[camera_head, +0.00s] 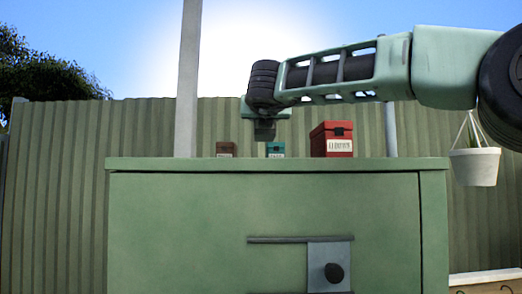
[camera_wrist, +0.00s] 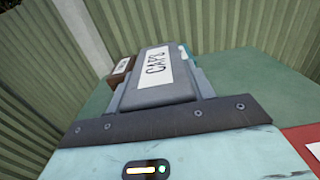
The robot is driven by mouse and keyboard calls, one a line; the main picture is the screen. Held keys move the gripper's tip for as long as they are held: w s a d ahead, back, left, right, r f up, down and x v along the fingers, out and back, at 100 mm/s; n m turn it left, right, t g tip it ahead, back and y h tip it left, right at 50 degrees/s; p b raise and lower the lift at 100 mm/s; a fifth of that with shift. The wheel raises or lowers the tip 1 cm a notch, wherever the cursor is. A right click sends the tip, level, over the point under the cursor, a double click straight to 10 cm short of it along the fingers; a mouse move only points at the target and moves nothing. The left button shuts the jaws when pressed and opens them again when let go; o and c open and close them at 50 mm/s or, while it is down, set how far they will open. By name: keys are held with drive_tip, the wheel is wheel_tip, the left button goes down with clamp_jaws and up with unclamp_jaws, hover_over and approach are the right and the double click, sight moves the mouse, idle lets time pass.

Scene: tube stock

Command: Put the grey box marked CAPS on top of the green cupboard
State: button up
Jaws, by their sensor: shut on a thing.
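The grey box marked CAPS (camera_wrist: 157,95) shows in the wrist view, right against the dark bar of my gripper (camera_wrist: 165,122). My gripper is shut on it. The green cupboard (camera_head: 265,225) fills the lower middle of the head view. Its top also shows in the wrist view (camera_wrist: 250,85), below and around the box. In the head view my gripper (camera_head: 265,130) hangs over the cupboard top, above and just left of a teal box. There I cannot tell the grey box apart from the dark gripper. Any gap under the box is hidden.
On or behind the cupboard top's edge stand a brown box (camera_head: 225,149), a teal box (camera_head: 275,149) and a larger red box (camera_head: 332,139). A pale post (camera_head: 188,80) rises behind. A hanging white pot (camera_head: 475,166) is at right. The cupboard top looks bare at far left.

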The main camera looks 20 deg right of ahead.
sight(265, 137)
drive_tip(key=shift+f, duration=3.3)
drive_tip(key=o, duration=1.1)
drive_tip(key=shift+f, duration=0.1)
drive_tip(key=shift+o, duration=0.2)
drive_tip(key=b+v, duration=0.4)
drive_tip(key=v, duration=0.6)
drive_tip(key=shift+s+a, duration=0.1)
drive_tip(key=shift+s, duration=0.25)
drive_tip(key=shift+s+a, duration=0.2)
drive_tip(key=shift+s, duration=0.45)
